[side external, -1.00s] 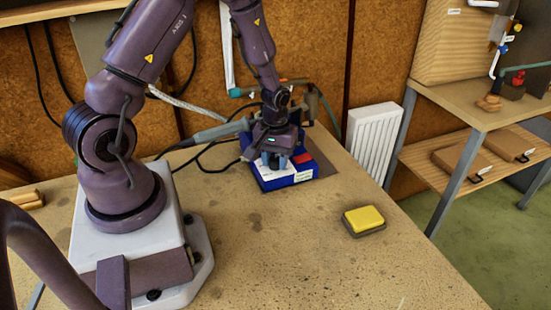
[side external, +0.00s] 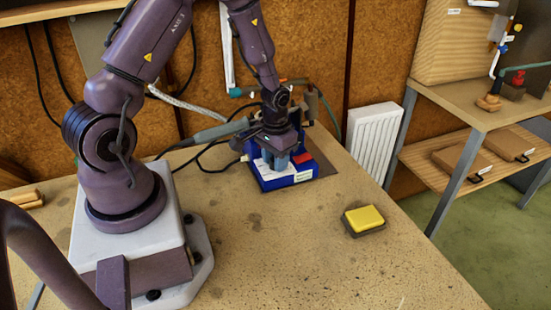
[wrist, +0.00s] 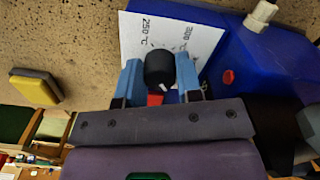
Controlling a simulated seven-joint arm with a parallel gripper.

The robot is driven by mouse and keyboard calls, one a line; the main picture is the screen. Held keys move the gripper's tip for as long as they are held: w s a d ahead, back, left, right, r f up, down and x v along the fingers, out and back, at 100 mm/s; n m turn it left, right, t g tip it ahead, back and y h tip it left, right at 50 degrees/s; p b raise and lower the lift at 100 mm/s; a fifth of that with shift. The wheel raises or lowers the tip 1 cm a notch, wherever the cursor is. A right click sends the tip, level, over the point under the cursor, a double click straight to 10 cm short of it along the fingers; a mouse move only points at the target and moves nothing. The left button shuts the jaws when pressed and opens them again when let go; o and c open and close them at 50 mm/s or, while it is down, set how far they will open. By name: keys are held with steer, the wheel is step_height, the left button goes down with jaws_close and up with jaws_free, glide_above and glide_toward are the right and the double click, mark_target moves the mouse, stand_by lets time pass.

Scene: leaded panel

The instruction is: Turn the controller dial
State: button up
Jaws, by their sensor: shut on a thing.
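The controller is a blue box (side external: 270,184) on the bench, under my gripper in the side view. In the wrist view its blue case (wrist: 265,65) carries a white label (wrist: 160,30) reading 250 °C and 300 °C. The black dial (wrist: 159,66) has a white mark on its lower edge in that view. My gripper (wrist: 159,78) is shut on the dial, with one blue finger on each side. In the side view my gripper (side external: 276,160) points down on the box and the dial is hidden.
A grey-handled tool (side external: 222,132) with a cable lies close left of the controller. A yellow sponge (side external: 364,218) sits in a dark holder at the right. A white radiator (side external: 374,140) stands behind the bench edge. The bench front is clear.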

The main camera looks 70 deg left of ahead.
mark_target(271, 170)
stand_by(0.4)
steer(key=o, duration=0.9)
steer(key=shift+o, duration=0.2)
step_height(271, 170, up, 13)
steer(key=shift+s, duration=0.1)
steer(key=s+d+r+m+t, duration=0.2)
steer(key=s+d+r, duration=0.4)
steer(key=d+r, duration=0.1)
steer(key=s+d+r+m+t, duration=0.2)
steer(key=s+d+r, duration=0.4)
steer(key=r, duration=0.4)
steer(key=shift+d+r+t, duration=0.2)
steer(key=shift+d+t, duration=0.3)
steer(key=shift+t, duration=0.3)
